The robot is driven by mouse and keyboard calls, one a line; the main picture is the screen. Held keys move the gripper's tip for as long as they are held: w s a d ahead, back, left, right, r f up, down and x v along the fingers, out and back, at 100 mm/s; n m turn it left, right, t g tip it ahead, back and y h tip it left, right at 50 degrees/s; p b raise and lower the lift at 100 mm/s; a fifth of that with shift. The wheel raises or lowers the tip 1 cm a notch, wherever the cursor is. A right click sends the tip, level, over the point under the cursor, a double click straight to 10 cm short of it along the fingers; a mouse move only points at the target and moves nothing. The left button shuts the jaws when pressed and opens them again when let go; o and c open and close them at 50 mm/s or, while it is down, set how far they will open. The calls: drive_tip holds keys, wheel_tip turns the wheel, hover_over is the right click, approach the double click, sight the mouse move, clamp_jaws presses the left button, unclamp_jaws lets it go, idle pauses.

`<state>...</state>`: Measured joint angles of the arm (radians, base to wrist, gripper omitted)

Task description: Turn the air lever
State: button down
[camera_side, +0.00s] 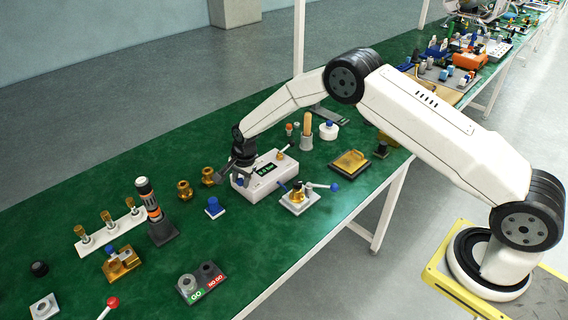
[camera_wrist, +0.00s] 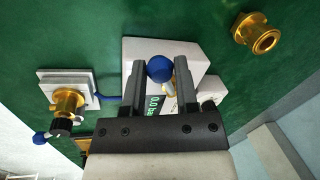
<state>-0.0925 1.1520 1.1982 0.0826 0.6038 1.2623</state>
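The ball lies between the fingertips of my gripper (camera_wrist: 161,72) and fills the gap, seeming to touch both fingers.
A valve on a white plate (camera_side: 299,199) with a blue-ball handle stands right of the box. Brass fittings (camera_side: 185,190) and a small blue-topped block (camera_side: 214,208) stand left. A wooden-handled tool in a cup (camera_side: 307,132) is behind.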

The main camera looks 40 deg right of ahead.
drive_tip(key=shift+s+d+n, duration=0.1)
drive_tip(key=shift+n, duration=0.2)
drive_tip(key=shift+s+d+n+y, duration=0.15)
drive_tip(key=shift+s+d+n, duration=0.15)
drive_tip(key=shift+n, duration=0.5)
drive_tip(key=shift+s+d+n+y, duration=0.15)
drive_tip(key=shift+s+d+n, duration=0.15)
drive_tip(key=shift+n, duration=0.5)
drive_tip(key=shift+s+d+n+g, duration=0.2)
drive_tip(key=shift+d+n, duration=0.2)
drive_tip(key=shift+n, duration=0.6)
drive_tip(key=shift+s+d+n+g, duration=0.2)
drive_tip(key=shift+d+n, duration=0.15)
drive_tip(key=shift+n, duration=0.65)
drive_tip(key=shift+y, duration=0.3)
drive_tip(key=shift+c, duration=1.9)
unclamp_jaws()
drive_tip(key=shift+r, duration=0.15)
